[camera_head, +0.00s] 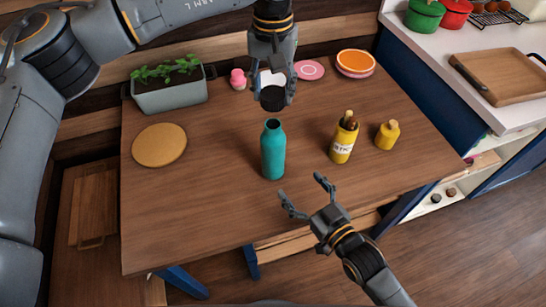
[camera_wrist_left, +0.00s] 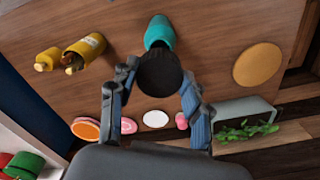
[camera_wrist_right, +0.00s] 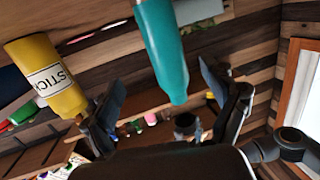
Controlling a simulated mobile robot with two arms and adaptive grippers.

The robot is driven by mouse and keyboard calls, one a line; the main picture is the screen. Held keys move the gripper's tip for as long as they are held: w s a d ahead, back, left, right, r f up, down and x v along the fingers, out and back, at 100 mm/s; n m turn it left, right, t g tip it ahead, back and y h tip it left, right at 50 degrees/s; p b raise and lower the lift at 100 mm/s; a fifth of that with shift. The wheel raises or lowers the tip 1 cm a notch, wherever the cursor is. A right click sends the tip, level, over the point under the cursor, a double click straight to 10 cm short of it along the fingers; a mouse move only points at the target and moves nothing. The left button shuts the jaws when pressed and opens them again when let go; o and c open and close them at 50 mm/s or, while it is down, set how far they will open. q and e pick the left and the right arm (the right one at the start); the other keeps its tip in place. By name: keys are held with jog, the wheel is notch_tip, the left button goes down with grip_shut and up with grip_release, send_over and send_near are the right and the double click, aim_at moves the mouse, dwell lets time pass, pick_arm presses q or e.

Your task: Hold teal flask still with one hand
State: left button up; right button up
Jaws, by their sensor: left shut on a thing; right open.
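The teal flask (camera_head: 273,150) stands upright on the wooden table with its mouth uncovered. My left gripper (camera_head: 272,98) is above and behind it, shut on a black cap (camera_head: 271,99). In the left wrist view the cap (camera_wrist_left: 160,72) sits between the fingers, and the flask (camera_wrist_left: 160,30) shows beyond it. My right gripper (camera_head: 304,196) is open and empty at the table's front, to the right of the flask and apart from it. In the right wrist view the flask (camera_wrist_right: 162,50) shows beyond the open fingers.
A yellow labelled holder (camera_head: 342,145) and a small yellow bottle (camera_head: 387,135) stand right of the flask. A round cork mat (camera_head: 159,145) and a planter (camera_head: 170,95) are at left. A pink bottle (camera_head: 238,79) and plates (camera_head: 355,63) are at the back. The front left table is clear.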

jog(key=shift+a+r+t+y, duration=0.2)
jog(key=shift+r+t+y, duration=0.3)
jog(key=x, duration=1.2)
jog(key=shift+c, duration=0.2)
jog(key=c, duration=1.8)
pick_arm(q)
send_over(272, 124)
jog(key=shift+f, duration=2.45)
pick_arm(e)
jog(key=shift+o, duration=0.2)
pick_arm(q)
jog(key=shift+f, duration=0.9)
jog(key=shift+f, duration=0.6)
pick_arm(e)
grip_shut()
